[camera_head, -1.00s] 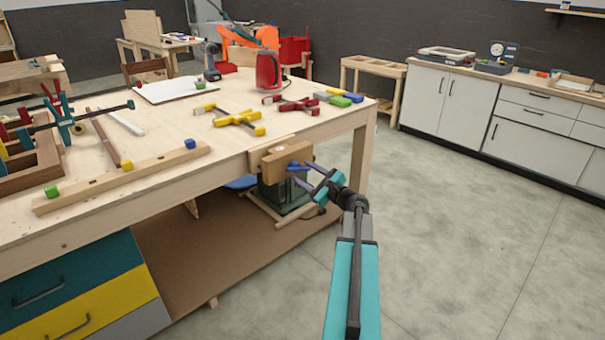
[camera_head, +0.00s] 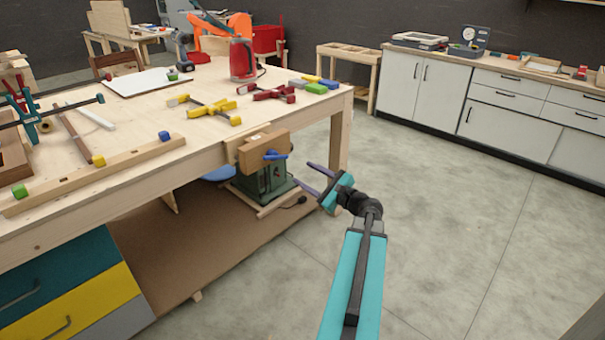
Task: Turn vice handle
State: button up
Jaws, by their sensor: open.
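The vice (camera_head: 262,151) is a wooden block fixed to the front edge of the workbench, near its right corner. Its blue handle (camera_head: 276,156) sticks out of the block's face. My gripper (camera_head: 311,176) is open and empty, a little to the right of the handle and lower in the picture. Its two purple fingers point left, and I see clear space between them and the handle. The exact depth gap is hard to tell.
A green machine (camera_head: 265,183) stands on the lower shelf below the vice. The concrete floor (camera_head: 450,220) to the right is open.

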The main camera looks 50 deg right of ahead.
jog(key=shift+n, duration=0.3)
jog(key=c, duration=1.2)
jog(key=n, duration=0.3)
jog(key=shift+a+f, duration=0.15)
jog(key=shift+a, duration=0.05)
grip_shut()
jog(key=w+d+r+n+g+y+b, duration=0.1)
jog(key=d+r+n+b, duration=0.2)
jog(key=n, duration=0.8)
jog(key=w+d+r+n+g+b, duration=0.1)
jog(key=d+r+n+b, duration=0.3)
jog(key=n, duration=0.8)
jog(key=shift+w+d+r+g+y, duration=0.4)
jog(key=shift+w+r, duration=0.1)
jog(key=shift+w, duration=0.1)
jog(key=shift+a, duration=0.1)
